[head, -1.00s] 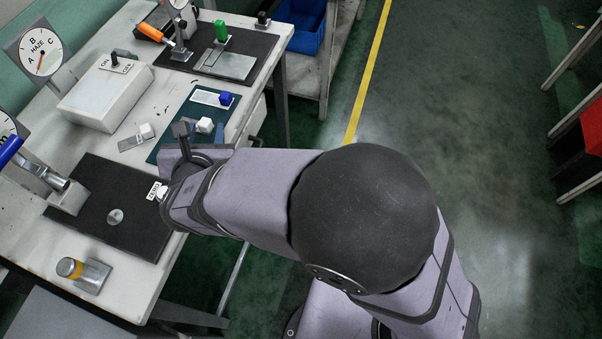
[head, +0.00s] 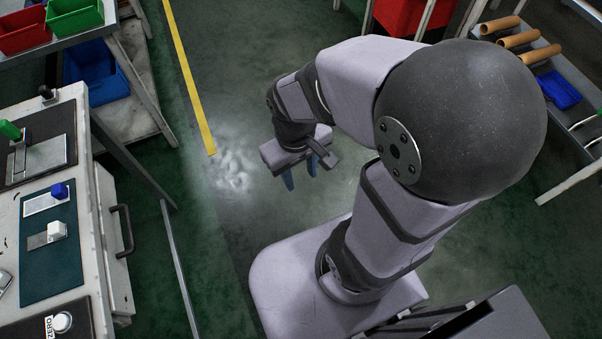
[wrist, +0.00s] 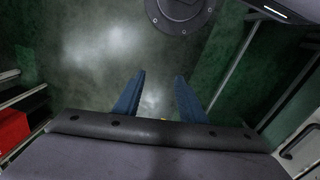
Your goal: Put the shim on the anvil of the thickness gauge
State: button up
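My gripper (head: 300,172) hangs over the open floor, away from the bench. In the wrist view my gripper (wrist: 159,76) has its two blue fingers apart with nothing between them. On the bench's teal mat (head: 62,277) lie a pale plate (head: 38,206) with a blue block (head: 59,191) and a small metal plate (head: 37,240) with a white block (head: 57,230). I cannot tell for certain which piece is the shim. No dial gauge or anvil shows now.
A black mat with a metal plate (head: 50,155) and green handle (head: 10,130) lies farther back. A white knob (head: 62,322) by a ZERO label is at lower left. A drawer handle (head: 125,230) projects from the bench. A shelf with bins (head: 95,75) stands behind; floor between is clear.

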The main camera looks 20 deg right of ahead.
jog(key=shift+o, duration=0.5)
jog(key=shift+s+d+m+y, duration=0.1)
jog(key=shift+s+m+y, duration=0.25)
jog(key=shift+m, duration=0.65)
